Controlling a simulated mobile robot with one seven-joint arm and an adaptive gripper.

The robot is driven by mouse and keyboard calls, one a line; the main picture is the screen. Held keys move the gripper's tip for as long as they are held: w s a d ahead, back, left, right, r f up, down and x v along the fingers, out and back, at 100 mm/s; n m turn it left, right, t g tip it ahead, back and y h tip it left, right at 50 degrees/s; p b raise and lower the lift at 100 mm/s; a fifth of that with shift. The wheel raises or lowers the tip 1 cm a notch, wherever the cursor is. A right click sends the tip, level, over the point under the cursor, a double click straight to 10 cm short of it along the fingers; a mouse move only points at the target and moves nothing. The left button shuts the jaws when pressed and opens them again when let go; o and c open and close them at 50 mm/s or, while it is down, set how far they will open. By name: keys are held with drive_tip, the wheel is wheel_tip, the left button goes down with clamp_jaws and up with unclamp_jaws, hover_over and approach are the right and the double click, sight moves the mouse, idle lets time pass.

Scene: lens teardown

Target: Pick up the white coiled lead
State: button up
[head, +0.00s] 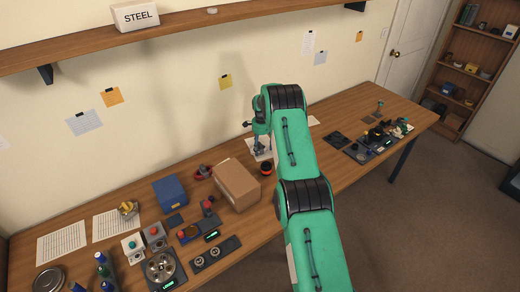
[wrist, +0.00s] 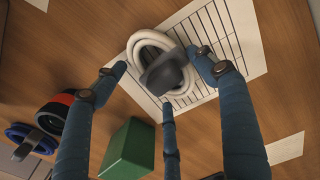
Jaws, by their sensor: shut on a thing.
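The white coiled lead (wrist: 143,47) shows in the wrist view as white loops around a dark grey middle piece. It is over a lined paper sheet (wrist: 229,38) on the wooden table. The three blue fingers of my gripper (wrist: 164,84) are closed around the lead, with tips on both sides and one below. I cannot tell whether the lead touches the sheet or is a little above it. In the head view my gripper (head: 259,148) is low over the bench beside the wall, and the lead cannot be made out there.
In the wrist view a green block (wrist: 128,148), a black and red round thing (wrist: 57,115) and a blue coiled lead (wrist: 30,138) are close by. In the head view a cardboard box (head: 237,181) stands left of my arm. Small parts (head: 375,137) lie to the right.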

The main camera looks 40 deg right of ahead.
sight(261, 144)
drive_tip(key=shift+r+p, duration=0.3)
drive_tip(key=shift+r, duration=4.7)
drive_tip(key=shift+c, duration=0.2)
